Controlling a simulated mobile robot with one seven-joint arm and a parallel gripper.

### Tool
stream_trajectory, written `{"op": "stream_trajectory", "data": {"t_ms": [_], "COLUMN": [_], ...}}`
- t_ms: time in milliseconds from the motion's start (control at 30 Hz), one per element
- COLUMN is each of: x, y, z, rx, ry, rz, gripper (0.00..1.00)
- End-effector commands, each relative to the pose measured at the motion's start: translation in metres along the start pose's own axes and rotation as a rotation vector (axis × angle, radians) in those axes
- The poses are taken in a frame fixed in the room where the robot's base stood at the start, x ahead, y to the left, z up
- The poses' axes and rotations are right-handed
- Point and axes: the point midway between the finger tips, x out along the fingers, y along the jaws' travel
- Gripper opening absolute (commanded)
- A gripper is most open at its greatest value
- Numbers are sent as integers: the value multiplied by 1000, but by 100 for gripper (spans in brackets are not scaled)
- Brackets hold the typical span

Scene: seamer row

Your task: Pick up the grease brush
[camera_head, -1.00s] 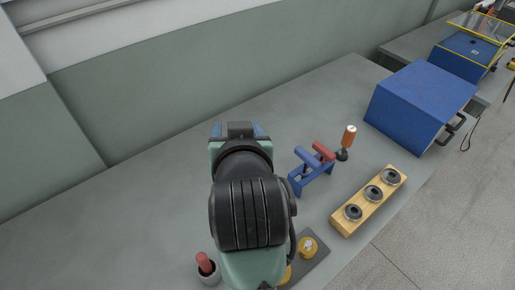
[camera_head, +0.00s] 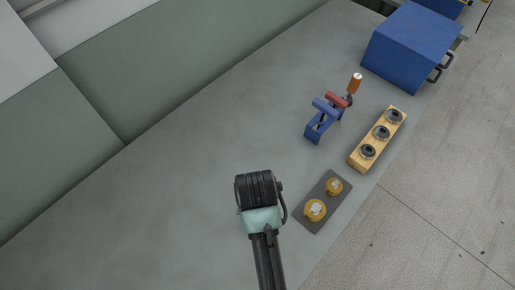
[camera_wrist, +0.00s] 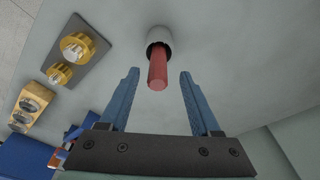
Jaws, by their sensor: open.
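The grease brush (camera_wrist: 157,72), seen as a red handle, stands in a pale grey round pot (camera_wrist: 160,37) in the wrist view. Its lower end is hidden inside the pot. My gripper (camera_wrist: 159,73) is open, with one blue finger on each side of the red handle in the picture. The fingers look apart from the handle, and I cannot tell how far above it they are. In the head view my arm hides the pot, the brush and the fingers.
A dark plate (camera_head: 313,223) with two brass parts lies right of my arm. Beyond it are a wooden block (camera_head: 361,158) with several metal rings, a blue stand (camera_head: 314,130) with a red bar, an orange-handled piece (camera_head: 356,82) and a blue box (camera_head: 408,50). The bench at left is clear.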

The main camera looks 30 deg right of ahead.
Motion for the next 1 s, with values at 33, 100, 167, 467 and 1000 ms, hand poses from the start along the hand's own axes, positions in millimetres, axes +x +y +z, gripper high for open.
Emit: {"op": "stream_trajectory", "data": {"t_ms": [33, 100, 167, 467, 1000], "x": [2, 8, 16, 49, 51], "y": [0, 1, 2, 4, 4], "z": [1, 1, 2, 1, 1], "rx": [0, 0, 1, 0, 0], "ry": [-3, -4, -5, 0, 1], "rz": [0, 1, 1, 0, 0], "gripper": [64, 64, 64, 64, 15]}}
